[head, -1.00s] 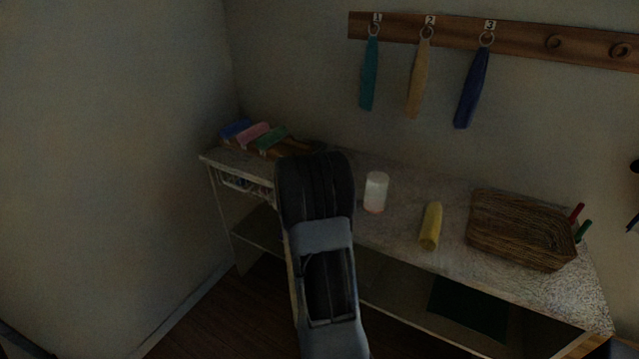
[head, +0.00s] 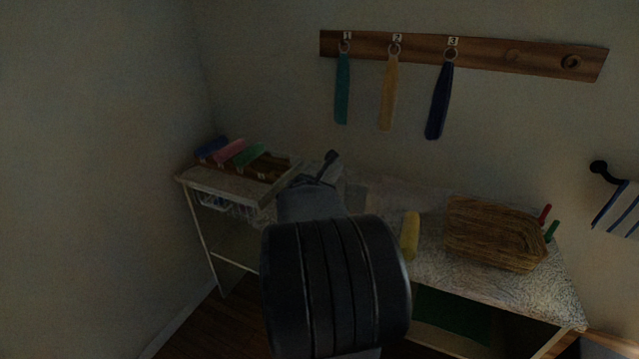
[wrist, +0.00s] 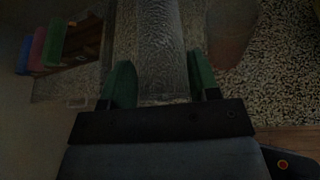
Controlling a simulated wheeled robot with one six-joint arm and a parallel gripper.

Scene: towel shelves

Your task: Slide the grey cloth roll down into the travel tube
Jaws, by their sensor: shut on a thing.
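In the wrist view my gripper (wrist: 161,88), with green finger pads, is shut on the grey cloth roll (wrist: 166,48), which extends away from the fingers. A reddish, rounded, see-through shape (wrist: 231,36) stands right of the roll in the wrist view. It may be the travel tube, and a gap shows between it and the roll. In the head view my arm covers most of the gripper and hides the spot where the pale tube stood. I cannot tell the roll's height above the counter.
A yellow roll (head: 410,237) and a wicker basket (head: 493,234) stand on the speckled counter (head: 505,284), right of my arm. A wooden rack with coloured cloths (head: 230,152) is at the left end. Cloths hang from a wall rail (head: 465,52). Bare counter shows in front of the basket.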

